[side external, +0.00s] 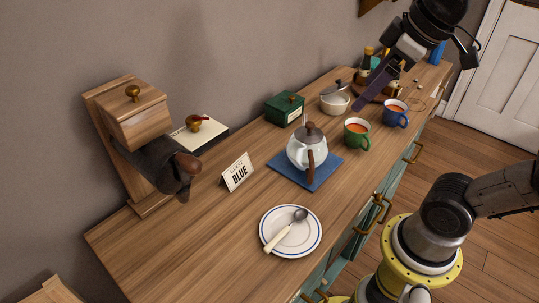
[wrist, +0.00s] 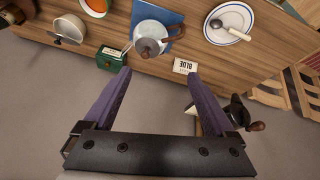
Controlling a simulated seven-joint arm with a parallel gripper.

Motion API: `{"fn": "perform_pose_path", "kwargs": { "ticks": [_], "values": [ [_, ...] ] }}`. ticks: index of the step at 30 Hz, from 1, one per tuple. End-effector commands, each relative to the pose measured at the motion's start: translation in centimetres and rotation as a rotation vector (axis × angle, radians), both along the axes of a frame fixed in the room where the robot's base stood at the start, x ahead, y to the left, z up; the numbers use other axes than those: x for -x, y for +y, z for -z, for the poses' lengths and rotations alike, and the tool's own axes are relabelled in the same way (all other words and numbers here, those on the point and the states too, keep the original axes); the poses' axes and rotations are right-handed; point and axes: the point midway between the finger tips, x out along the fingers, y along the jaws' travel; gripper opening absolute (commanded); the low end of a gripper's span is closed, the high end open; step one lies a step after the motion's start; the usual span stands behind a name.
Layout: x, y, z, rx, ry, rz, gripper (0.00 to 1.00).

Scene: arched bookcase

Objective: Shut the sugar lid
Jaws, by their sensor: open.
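A small white bowl (side external: 335,104), which looks like the sugar bowl, stands on the wooden counter near the wall. A grey lid (side external: 345,87) shows tilted up at its back rim, so the bowl looks open. In the wrist view the bowl (wrist: 72,24) is at upper left, outside the left finger. My gripper (side external: 365,96) is held above the counter, to the right of the bowl in the side view. In the wrist view its two purple fingers (wrist: 158,74) are spread wide with nothing between them.
A green box (side external: 286,108) stands left of the bowl. A glass teapot (side external: 307,150) sits on a blue mat (side external: 283,180). A green mug (side external: 357,133) and blue mug (side external: 395,113) stand in front. Bottles (side external: 367,60) crowd behind my gripper. A plate (side external: 268,240) holds a spoon.

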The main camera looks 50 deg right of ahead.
Motion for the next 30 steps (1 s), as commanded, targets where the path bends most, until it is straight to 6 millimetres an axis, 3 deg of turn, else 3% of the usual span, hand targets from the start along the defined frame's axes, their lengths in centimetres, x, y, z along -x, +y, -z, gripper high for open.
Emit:
{"fn": "perform_pose_path", "kwargs": {
  "ticks": [1, 3, 9, 18, 20, 23, 30],
  "values": [
    [1.7, 0.5, 1.8, -0.016, -0.013, 0.009, 0.90],
    [3.2, 0.8, 4.0, -0.038, -0.020, 0.035, 0.90],
    [4.8, 0.9, 8.7, -0.095, -0.004, 0.147, 0.90],
    [4.6, 0.9, 8.5, -0.102, -0.009, 0.160, 0.90],
    [4.7, 0.9, 7.6, -0.081, -0.002, 0.119, 0.90],
    [3.8, 0.9, 4.6, -0.052, -0.014, 0.062, 0.90],
    [-1.6, -0.8, -2.7, 0.015, 0.042, -0.005, 0.90]
  ]
}}
